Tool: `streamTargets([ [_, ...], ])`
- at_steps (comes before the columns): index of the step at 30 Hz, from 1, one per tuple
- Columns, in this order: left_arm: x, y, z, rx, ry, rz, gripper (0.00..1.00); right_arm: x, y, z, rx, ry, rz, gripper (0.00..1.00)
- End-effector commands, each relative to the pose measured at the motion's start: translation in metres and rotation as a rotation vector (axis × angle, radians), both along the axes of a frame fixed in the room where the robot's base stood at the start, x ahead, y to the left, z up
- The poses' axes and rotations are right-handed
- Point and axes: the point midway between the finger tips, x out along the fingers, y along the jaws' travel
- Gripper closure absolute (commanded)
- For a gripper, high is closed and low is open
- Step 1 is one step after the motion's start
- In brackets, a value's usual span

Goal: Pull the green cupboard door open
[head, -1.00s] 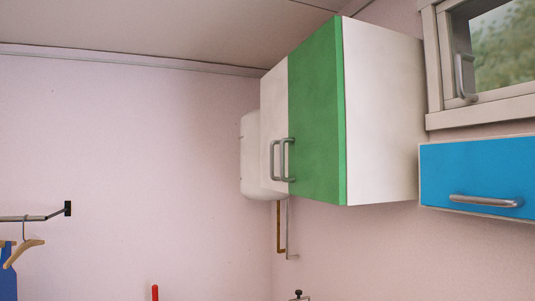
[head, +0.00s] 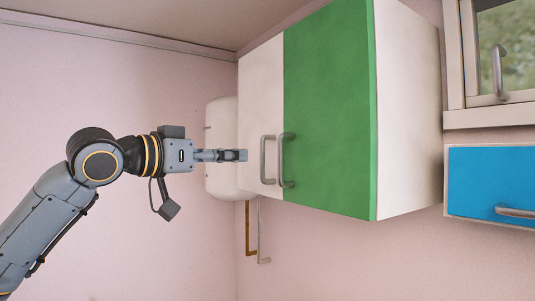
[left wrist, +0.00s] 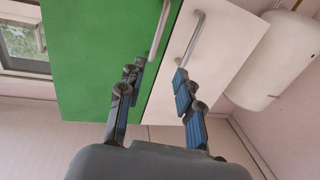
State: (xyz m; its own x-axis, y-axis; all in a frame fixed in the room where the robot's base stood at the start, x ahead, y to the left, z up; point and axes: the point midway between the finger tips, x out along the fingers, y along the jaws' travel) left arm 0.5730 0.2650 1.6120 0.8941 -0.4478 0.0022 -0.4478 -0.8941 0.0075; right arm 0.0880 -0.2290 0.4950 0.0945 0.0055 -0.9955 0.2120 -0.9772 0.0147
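The green cupboard door (head: 330,110) is shut on the wall cupboard, with a grey bar handle (head: 287,160) near its left edge. The white door (head: 262,95) beside it has its own handle (head: 267,160). My left gripper (head: 244,155) is level with the handles, a little left of them in the head view. In the left wrist view its fingers (left wrist: 155,85) are spread and empty. There the green door (left wrist: 95,55) and its handle (left wrist: 160,28) lie ahead on the left, the white door's handle (left wrist: 192,38) near the right finger. My right gripper is not in view.
A white rounded tank (head: 221,150) hangs on the wall left of the cupboard, with pipes (head: 250,230) below it. A blue drawer front (head: 490,183) and a window (head: 508,50) are to the right. The space below the cupboard looks free.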

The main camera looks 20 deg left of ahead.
Motion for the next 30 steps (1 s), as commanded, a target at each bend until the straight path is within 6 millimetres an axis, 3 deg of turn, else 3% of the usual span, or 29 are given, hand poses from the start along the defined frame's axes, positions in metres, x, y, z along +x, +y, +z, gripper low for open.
streamTargets([
  [18,0.101,-0.052,0.003,0.004,0.0,-0.003,0.65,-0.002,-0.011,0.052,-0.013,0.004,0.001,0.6],
  [24,0.118,-0.061,0.001,0.003,0.0,-0.002,0.65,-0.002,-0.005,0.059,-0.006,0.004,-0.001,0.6],
  [30,0.121,-0.062,-0.001,0.004,-0.002,-0.002,0.65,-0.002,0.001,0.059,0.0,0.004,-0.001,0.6],
])
